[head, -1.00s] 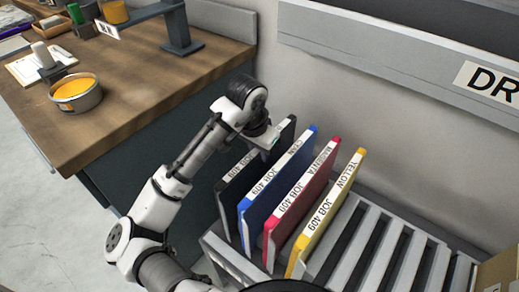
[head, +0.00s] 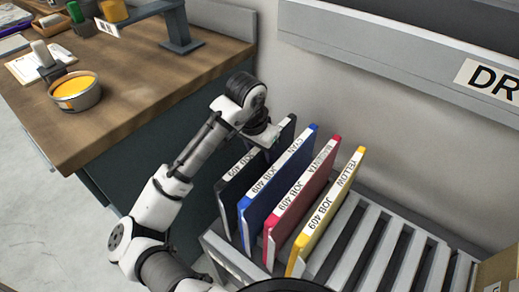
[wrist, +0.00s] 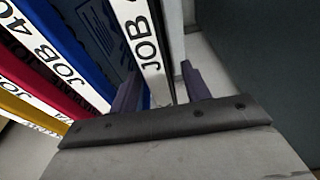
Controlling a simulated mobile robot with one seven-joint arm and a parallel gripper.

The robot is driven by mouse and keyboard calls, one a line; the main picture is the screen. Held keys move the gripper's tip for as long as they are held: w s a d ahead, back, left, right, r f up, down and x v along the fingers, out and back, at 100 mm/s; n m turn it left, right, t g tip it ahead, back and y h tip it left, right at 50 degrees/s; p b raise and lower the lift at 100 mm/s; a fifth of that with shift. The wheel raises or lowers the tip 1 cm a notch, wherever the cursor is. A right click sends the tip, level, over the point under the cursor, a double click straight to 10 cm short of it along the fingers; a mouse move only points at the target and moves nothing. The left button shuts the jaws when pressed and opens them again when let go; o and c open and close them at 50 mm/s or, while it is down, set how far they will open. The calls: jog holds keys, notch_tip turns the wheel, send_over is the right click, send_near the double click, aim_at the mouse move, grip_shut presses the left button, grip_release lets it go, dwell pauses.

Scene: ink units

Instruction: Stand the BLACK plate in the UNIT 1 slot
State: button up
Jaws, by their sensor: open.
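The black plate (head: 232,193) stands upright at the left end of a slotted rack, with a white JOB 409 label along its top edge. My gripper (head: 264,139) is at the upper part of this plate, near its far end. In the wrist view my open gripper (wrist: 160,90) has one finger on each side of the black plate's labelled edge (wrist: 146,48). The jaws are apart and not closed on it. My arm covers part of the plate in the head view. No UNIT 1 slot can be made out.
Blue (head: 279,176), magenta (head: 303,200) and yellow (head: 328,212) plates stand close to the right of the black one. Empty rack slots (head: 385,250) lie farther right. A wooden bench (head: 150,75) with an ink tin (head: 77,97) is at left; a wall is behind.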

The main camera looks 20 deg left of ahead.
notch_tip(320, 180, up, 13)
jog(key=s+a+p, duration=0.1)
jog(key=s, duration=0.1)
jog(key=shift+s, duration=0.25)
jog(key=shift+r, duration=0.15)
notch_tip(320, 180, up, 5)
jog(key=p, duration=0.5)
jog(key=shift+p, duration=0.35)
